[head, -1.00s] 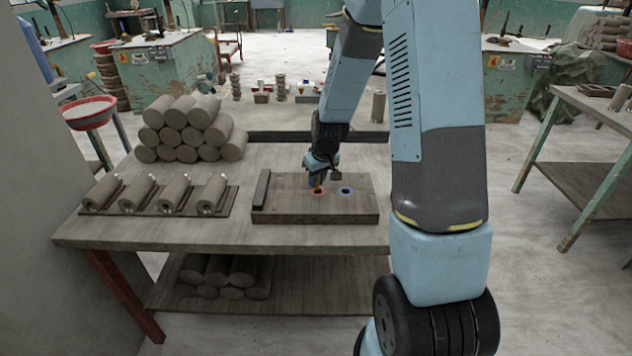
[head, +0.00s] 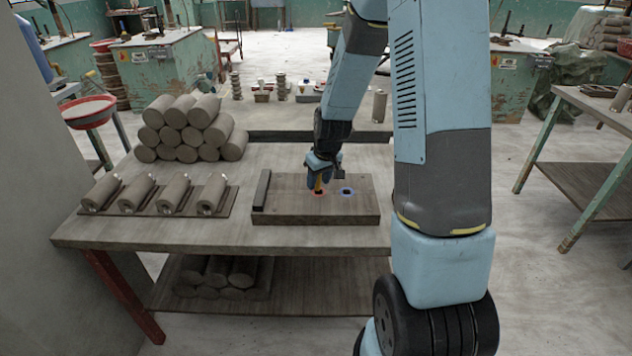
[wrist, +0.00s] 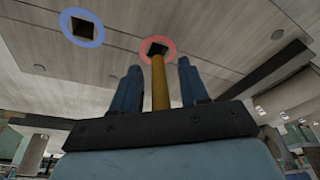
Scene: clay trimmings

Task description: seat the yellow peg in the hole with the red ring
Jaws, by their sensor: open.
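The yellow peg (wrist: 160,82) stands between the two blue fingers of my gripper (wrist: 160,85) in the wrist view, with a gap on each side. My gripper is open around it. The peg's far end meets the dark square hole inside the red ring (wrist: 171,55); how deep it sits, I cannot tell. In the head view my gripper (head: 319,174) is just above the wooden block (head: 290,206), and a little of the yellow peg (head: 318,184) shows above the red ring (head: 320,193).
A second hole with a blue ring (head: 347,192) lies right of the red one. A dark bar (head: 262,190) lies along the block's left edge. Clay cylinders on a rack (head: 165,195) and a clay stack (head: 190,128) stand to the left on the table (head: 240,236).

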